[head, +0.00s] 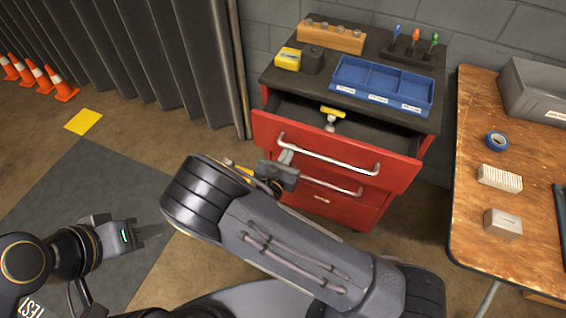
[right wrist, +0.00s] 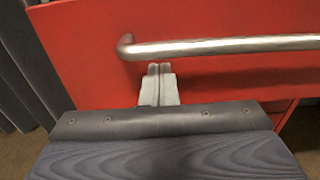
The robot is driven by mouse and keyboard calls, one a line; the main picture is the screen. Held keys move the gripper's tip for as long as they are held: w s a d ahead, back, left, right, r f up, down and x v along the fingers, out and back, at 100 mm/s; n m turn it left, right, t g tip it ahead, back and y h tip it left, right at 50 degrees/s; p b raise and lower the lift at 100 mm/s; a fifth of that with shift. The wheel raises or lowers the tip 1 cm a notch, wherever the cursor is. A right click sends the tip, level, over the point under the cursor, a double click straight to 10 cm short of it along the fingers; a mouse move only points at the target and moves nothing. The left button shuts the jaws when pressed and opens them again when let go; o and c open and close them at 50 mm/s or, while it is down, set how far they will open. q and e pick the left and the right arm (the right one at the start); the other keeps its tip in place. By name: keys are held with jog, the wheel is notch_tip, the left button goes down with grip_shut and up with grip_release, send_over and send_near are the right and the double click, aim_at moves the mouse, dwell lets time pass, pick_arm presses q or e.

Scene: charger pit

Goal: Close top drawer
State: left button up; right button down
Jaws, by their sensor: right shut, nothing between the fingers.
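A red tool cabinet (head: 330,205) stands at the centre of the head view. Its top drawer (head: 395,172) is pulled out, with a dark gap behind the front and a yellow-topped item (head: 332,112) inside. A silver handle (head: 330,158) spans the drawer front; it also shows in the right wrist view (right wrist: 230,46). My right gripper (head: 287,158) is shut and empty at the drawer front, near the handle's left end. In the right wrist view its fingertips (right wrist: 160,70) are just below the handle; contact is unclear. My left gripper (head: 150,232) is low on the left, far from the cabinet; its fingers look slightly apart.
A wooden table (head: 480,130) stands close on the right. Grey curtain (head: 140,60) and cones (head: 60,84) are at left.

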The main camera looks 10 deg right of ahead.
jog(key=b+x, duration=0.1)
jog(key=x, duration=1)
jog(key=shift+w, duration=0.1)
pick_arm(q)
jog(key=shift+s+f, duration=0.15)
jog(key=shift+f, duration=0.45)
pick_arm(e)
jog(key=shift+w+d+r, duration=0.15)
jog(key=shift+w+r, duration=0.05)
jog(key=shift+r, duration=0.1)
